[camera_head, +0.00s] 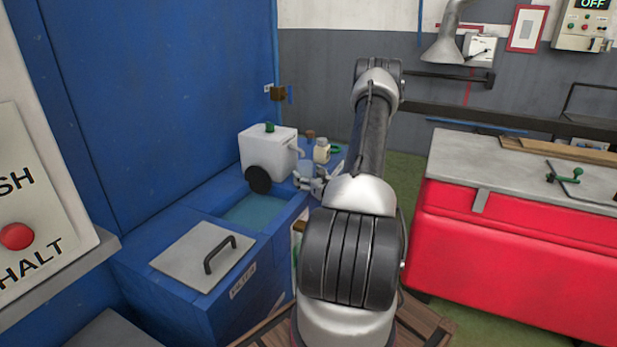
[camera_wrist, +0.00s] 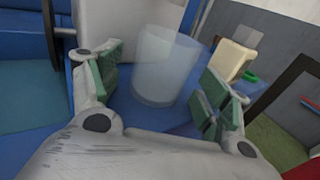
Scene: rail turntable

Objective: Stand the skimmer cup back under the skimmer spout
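The skimmer cup (camera_wrist: 167,66) is a clear, pale cup standing upright on the blue surface in the wrist view. My gripper (camera_wrist: 160,95) is open, with its green-padded fingers apart and the cup ahead between them. I see a gap on each side of the cup. The skimmer (camera_head: 268,150) is a white box with a green knob and a black disc. Its spout (camera_head: 295,150) seems to stick out on the right side. The wrist view does not clearly show the spout.
A cream bottle (camera_head: 322,150) stands behind my gripper and also shows in the wrist view (camera_wrist: 234,60). The blue tank (camera_head: 225,280) holds an open pool of liquid (camera_head: 255,213) and has a grey lid (camera_head: 203,256) with a black handle. A red bench (camera_head: 520,240) stands at the right.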

